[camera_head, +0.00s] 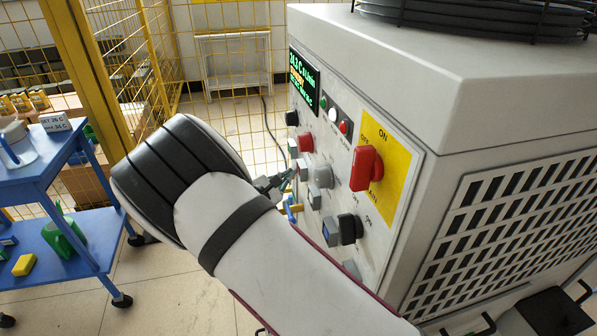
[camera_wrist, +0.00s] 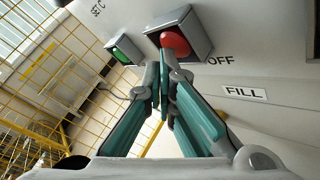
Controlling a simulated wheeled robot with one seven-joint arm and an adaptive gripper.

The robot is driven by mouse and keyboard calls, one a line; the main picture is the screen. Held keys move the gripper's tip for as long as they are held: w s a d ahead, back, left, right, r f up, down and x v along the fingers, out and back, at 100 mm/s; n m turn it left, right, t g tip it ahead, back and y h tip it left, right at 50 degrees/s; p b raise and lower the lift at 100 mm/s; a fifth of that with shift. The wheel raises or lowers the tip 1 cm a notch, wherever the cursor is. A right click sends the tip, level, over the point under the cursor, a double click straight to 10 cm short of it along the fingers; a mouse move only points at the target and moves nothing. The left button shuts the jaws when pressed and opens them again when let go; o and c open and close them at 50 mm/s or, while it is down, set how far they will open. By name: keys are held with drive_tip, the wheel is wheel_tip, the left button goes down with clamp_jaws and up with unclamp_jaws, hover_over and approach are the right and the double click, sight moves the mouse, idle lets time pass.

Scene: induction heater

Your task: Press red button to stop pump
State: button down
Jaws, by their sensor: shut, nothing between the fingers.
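The red button (camera_wrist: 176,42) sits in a square grey housing on the panel, with an "OFF" label beside it in the wrist view. A green button (camera_wrist: 120,55) is to its left. In the head view, the red button (camera_head: 305,141) is on the left part of the panel. My gripper (camera_wrist: 163,66) is shut and empty. Its tips overlap the lower edge of the red button in the wrist view; I cannot tell whether they touch it. In the head view my gripper (camera_head: 277,183) is partly hidden by my arm, close to the panel.
The grey machine (camera_head: 350,90) carries a lit green display (camera_head: 303,84), several other knobs and buttons, and a large red rotary switch (camera_head: 366,168) on a yellow plate. A blue cart (camera_head: 60,180) stands at left. Yellow mesh fencing (camera_head: 215,95) is behind.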

drive_tip(key=shift+s+a, duration=0.1)
drive_tip(key=shift+a, duration=0.3)
drive_tip(key=shift+a, duration=0.15)
drive_tip(key=shift+s+a+b, duration=0.15)
drive_tip(key=shift+s+a, duration=0.1)
drive_tip(key=shift+a, duration=0.55)
drive_tip(key=shift+s+a+b, duration=0.2)
drive_tip(key=shift+s+a, duration=0.05)
drive_tip(key=shift+a, duration=0.5)
drive_tip(key=shift+s+a+b, duration=0.15)
drive_tip(key=shift+s+a, duration=0.1)
drive_tip(key=shift+a, duration=0.55)
drive_tip(key=s+a+b, duration=0.3)
drive_tip(key=a, duration=0.7)
drive_tip(key=shift+a, duration=0.25)
